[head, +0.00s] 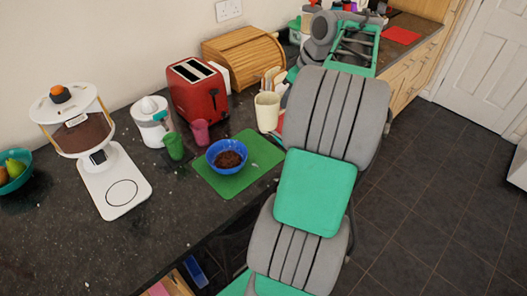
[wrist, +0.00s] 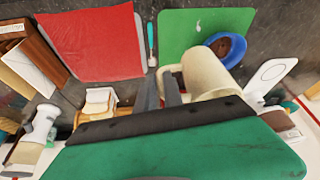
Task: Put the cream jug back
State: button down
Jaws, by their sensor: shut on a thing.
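The exact contact is partly hidden by the dark finger mount. In the head view my arm hides the gripper. I cannot tell whether the jug's base touches the counter.
A green mat (head: 261,157) holds a blue bowl (head: 227,153) of brown contents. Green (head: 174,146) and pink (head: 201,132) cups, a red toaster (head: 198,92) and a white dispenser (head: 115,190) stand left. A red mat (wrist: 90,45) lies beside the green one.

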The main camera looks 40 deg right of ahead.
jog(key=s+d+f, duration=0.1)
jog(key=s+d, duration=0.6)
jog(key=s, duration=0.1)
jog(key=shift+n, duration=0.3)
jog(key=w+a+f+b, duration=0.1)
jog(key=w+f, duration=0.3)
jog(key=w+a+f+b, duration=0.2)
jog(key=w+f, duration=0.2)
jog(key=w+a+f+b, duration=0.2)
jog(key=w+f, duration=0.2)
jog(key=w, duration=0.1)
jog(key=shift+a+f, duration=0.2)
jog(key=shift+f, duration=0.1)
jog(key=shift+s+f, duration=0.1)
jog(key=shift+f, duration=0.1)
jog(key=shift+f, duration=0.1)
jog(key=shift+f, duration=0.15)
jog(key=c, duration=1.5)
grip_release()
